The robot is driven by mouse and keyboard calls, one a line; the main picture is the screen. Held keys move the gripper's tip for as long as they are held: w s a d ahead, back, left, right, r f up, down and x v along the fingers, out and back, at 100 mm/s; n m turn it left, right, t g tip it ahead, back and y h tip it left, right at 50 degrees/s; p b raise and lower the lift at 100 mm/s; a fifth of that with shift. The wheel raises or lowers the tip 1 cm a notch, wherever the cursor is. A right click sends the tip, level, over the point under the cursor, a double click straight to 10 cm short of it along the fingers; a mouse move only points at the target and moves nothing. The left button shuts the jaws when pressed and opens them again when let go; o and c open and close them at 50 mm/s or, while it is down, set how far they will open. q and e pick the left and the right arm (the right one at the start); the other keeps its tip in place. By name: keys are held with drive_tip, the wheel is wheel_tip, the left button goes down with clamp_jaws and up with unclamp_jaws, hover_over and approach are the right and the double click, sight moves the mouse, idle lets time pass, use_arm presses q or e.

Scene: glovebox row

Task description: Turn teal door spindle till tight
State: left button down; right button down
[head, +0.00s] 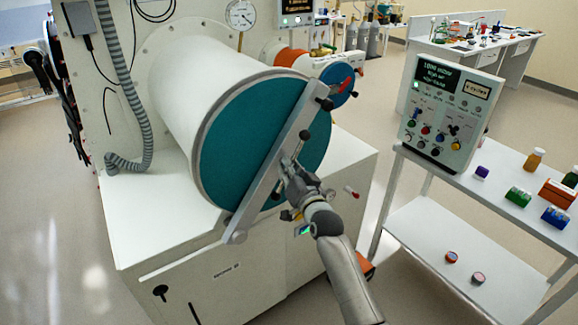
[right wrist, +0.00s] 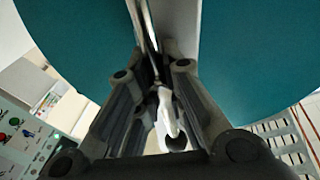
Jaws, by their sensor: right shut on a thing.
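The round teal door (head: 235,145) closes the end of a white cylinder. A grey bar (head: 258,185) crosses its face at a slant, with a dark knob at its upper end. The spindle handle (head: 304,136) is at the middle of the bar; its dark ball end shows above my gripper. My right gripper (head: 290,168) is shut on the spindle handle and hides most of it. In the right wrist view, a pale metal piece (right wrist: 166,108) lies between the fingers, with the teal door (right wrist: 245,70) behind. My left gripper is not in view.
A control panel (head: 446,110) stands on a white shelf unit at the right, with small coloured containers beside it. A ribbed hose (head: 125,90) hangs at the left. A smaller cylinder with a blue door (head: 338,82) is behind. The floor between cabinet and shelf is narrow.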

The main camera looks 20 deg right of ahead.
drive_tip(key=shift+f, duration=0.1)
idle(0.3)
drive_tip(key=c, duration=1.5)
unclamp_jaws()
drive_tip(key=s+d, duration=0.1)
drive_tip(key=s, duration=1.1)
